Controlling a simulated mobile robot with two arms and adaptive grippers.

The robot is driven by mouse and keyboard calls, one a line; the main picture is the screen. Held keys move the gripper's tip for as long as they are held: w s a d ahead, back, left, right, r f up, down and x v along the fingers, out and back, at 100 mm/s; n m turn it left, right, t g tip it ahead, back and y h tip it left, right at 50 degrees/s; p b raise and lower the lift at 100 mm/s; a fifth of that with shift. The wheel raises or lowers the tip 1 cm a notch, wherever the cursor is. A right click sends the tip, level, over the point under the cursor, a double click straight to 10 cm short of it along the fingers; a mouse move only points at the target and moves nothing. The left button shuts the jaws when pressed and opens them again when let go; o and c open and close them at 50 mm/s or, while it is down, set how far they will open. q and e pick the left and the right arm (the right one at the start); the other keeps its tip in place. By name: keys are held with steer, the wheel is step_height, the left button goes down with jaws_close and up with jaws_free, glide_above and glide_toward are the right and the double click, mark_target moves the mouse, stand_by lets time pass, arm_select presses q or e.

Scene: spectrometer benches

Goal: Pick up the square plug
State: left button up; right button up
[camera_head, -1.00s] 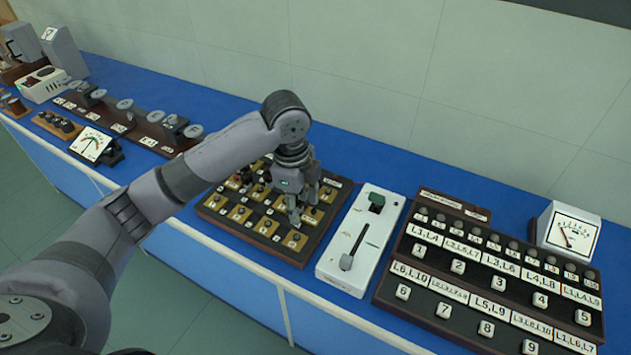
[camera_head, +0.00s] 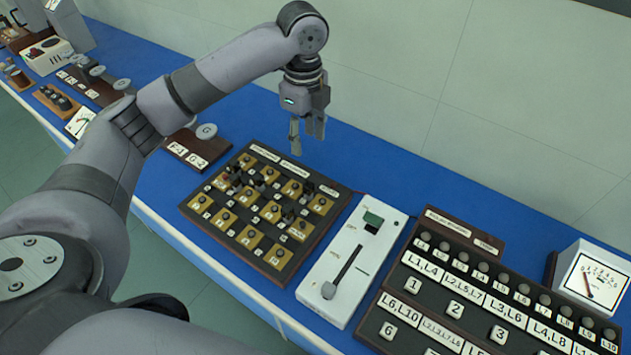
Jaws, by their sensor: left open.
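My left gripper (camera_head: 306,138) is open and points down. It appears raised above the far edge of the plug board (camera_head: 197,214), with nothing visible between its fingers. The board is dark with a brown wooden frame and rows of brass square plates. Several small dark plugs or knobs stand on it, with a cluster of dark pieces (camera_head: 240,178) at its left part and others near its right side. They are too small to tell which one is the square plug. My right gripper is not in view.
A white slider box (camera_head: 345,262) stands right of the board. A dark panel with numbered buttons (camera_head: 408,312) and a white meter (camera_head: 592,280) are farther right. Other instruments line the left end of the blue bench. Blue surface (camera_head: 365,160) behind the board is clear.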

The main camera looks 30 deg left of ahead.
arm_select(q)
step_height(320, 180, down, 7)
steer(key=s+p, duration=0.1)
steer(key=p, duration=0.1)
glide_above(308, 184)
steer(key=f, duration=0.4)
steer(key=shift+s+a+f+p, duration=0.1)
steer(key=shift+s+p, duration=0.2)
steer(key=shift+s, duration=0.05)
steer(key=shift+f, duration=0.25)
steer(key=f, duration=0.1)
steer(key=f+p, duration=0.2)
steer(key=shift+w+f, duration=0.3)
steer(key=shift+f, duration=0.55)
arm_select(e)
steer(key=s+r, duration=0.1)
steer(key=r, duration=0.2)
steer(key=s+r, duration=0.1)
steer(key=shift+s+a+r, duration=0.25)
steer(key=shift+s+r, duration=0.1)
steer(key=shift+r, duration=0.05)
arm_select(q)
steer(key=shift+c, duration=0.5)
jaws_close()
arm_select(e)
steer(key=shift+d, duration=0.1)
